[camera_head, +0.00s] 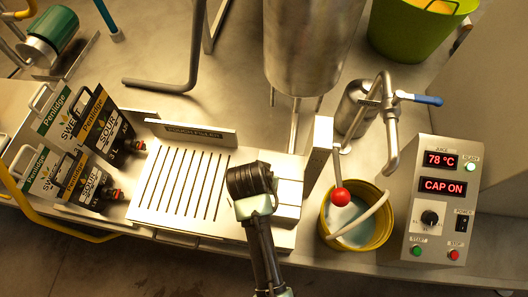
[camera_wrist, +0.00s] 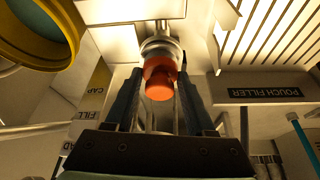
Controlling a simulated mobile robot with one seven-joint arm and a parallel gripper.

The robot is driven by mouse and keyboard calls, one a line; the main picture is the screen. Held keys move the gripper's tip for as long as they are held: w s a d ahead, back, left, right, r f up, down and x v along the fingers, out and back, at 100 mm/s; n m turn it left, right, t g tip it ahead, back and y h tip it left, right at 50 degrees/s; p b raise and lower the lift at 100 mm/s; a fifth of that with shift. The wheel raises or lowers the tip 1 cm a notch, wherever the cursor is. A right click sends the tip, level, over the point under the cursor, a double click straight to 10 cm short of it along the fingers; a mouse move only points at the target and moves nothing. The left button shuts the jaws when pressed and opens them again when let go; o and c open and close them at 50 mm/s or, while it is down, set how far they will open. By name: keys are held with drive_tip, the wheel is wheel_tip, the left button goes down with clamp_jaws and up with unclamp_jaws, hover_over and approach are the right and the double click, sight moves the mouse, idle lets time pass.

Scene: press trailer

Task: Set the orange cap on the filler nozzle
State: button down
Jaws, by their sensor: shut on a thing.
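In the wrist view my gripper (camera_wrist: 160,78) is shut on the orange cap (camera_wrist: 160,88), with one dark finger on each side of it. The metal filler nozzle (camera_wrist: 160,45) lines up with the cap and meets its far end. The cap appears to touch the nozzle, but I cannot tell how fully it is seated. In the head view my dark wrist (camera_head: 250,180) is over the filler's right part and hides the cap, nozzle and fingertips.
The control box (camera_head: 441,200) shows "78 °C" and "CAP ON". A yellow bucket (camera_head: 330,232) with a red-knobbed lever (camera_head: 340,197) stands right of my arm. Juice pouches (camera_head: 102,125) rest at left. The slotted filler tray (camera_head: 182,185) is bare.

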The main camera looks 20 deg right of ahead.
drive_tip(key=shift+f, duration=0.2)
drive_tip(key=c, duration=0.5)
unclamp_jaws()
drive_tip(key=p+v, duration=1.1)
drive_tip(key=shift+r+p, duration=0.1)
drive_tip(key=shift+p, duration=0.2)
drive_tip(key=shift+w, duration=0.15)
